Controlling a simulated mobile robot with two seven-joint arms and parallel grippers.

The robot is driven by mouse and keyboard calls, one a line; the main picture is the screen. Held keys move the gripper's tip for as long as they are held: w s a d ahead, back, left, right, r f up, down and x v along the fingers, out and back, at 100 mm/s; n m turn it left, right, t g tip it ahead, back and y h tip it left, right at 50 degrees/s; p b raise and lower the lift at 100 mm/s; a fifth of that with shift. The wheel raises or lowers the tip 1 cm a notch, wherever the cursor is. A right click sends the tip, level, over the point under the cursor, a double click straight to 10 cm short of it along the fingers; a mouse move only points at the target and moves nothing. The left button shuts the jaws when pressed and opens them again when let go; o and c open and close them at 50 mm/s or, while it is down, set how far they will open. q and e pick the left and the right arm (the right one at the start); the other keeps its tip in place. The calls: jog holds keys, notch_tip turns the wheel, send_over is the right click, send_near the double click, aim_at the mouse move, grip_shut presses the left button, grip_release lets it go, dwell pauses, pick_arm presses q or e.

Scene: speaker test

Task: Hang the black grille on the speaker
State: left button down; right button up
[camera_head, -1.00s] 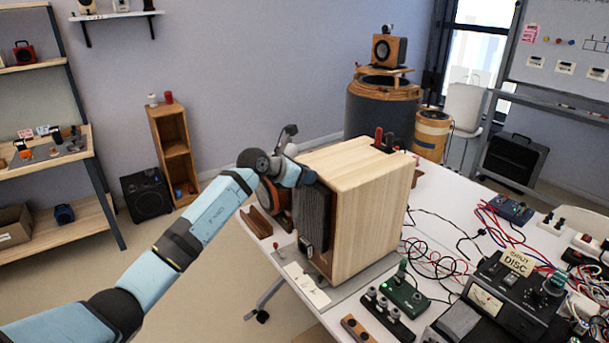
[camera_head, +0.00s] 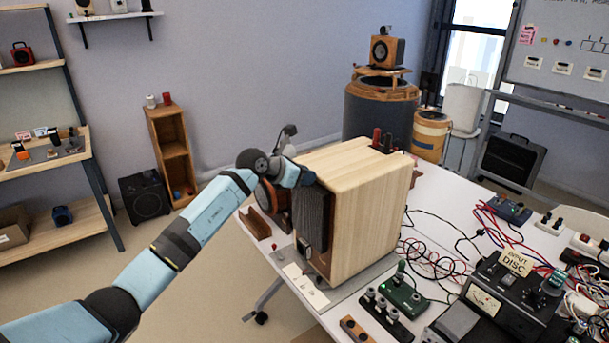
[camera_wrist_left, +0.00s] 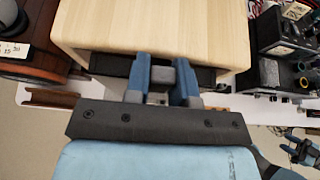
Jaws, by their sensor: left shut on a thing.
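The speaker (camera_head: 372,210) is a pale wooden box upright on the bench. The black grille (camera_head: 313,217) stands upright at its left-facing front, against it or nearly so. My left gripper (camera_head: 303,178) is shut on the grille's top edge. In the left wrist view the blue fingers (camera_wrist_left: 163,80) pinch a grey part at the middle of the dark grille (camera_wrist_left: 108,64), close along the speaker's top front edge (camera_wrist_left: 150,35). The grille's back and any fixings are hidden. A small dark and blue shape at the lower right of the wrist view looks like my right gripper (camera_wrist_left: 303,148).
A round wooden driver unit (camera_head: 270,193) stands just behind the grille. A green box (camera_head: 404,297), a black switch strip (camera_head: 386,312), a meter (camera_head: 490,300) and loose cables crowd the bench to the right. A white card (camera_head: 306,287) lies before the speaker.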

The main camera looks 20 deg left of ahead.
pick_arm(q)
jog(key=shift+f+b, duration=0.4)
jog(key=shift+f, duration=0.3)
dwell(0.9)
jog(key=c, duration=0.9)
grip_release()
jog(key=shift+s, duration=0.1)
jog(key=b+v, duration=0.2)
jog(key=v, duration=1.1)
jog(key=s+d+f+n+t+h+p, duration=0.3)
jog(key=s+d+f+n+h+p, duration=0.35)
jog(key=s+d+n, duration=0.5)
jog(key=s+f+n+y+p, duration=0.1)
jog(key=s+f+n+y, duration=0.2)
jog(key=s+f+n, duration=0.4)
jog(key=s+a+f+n+g+y+p, duration=0.1)
jog(key=s+f+n+y, duration=0.3)
jog(key=s+f+n, duration=0.4)
jog(key=s+a+f+n+g+y+p, duration=0.1)
jog(key=s+f+n+y, duration=0.3)
jog(key=s+f+n, duration=0.4)
jog(key=shift+s+n+p, duration=0.2)
jog(key=shift+s+n, duration=0.85)
jog(key=shift+n, duration=0.5)
jog(key=shift+s+n+p, duration=0.15)
jog(key=shift+s+n, duration=0.85)
jog(key=shift+n, duration=0.5)
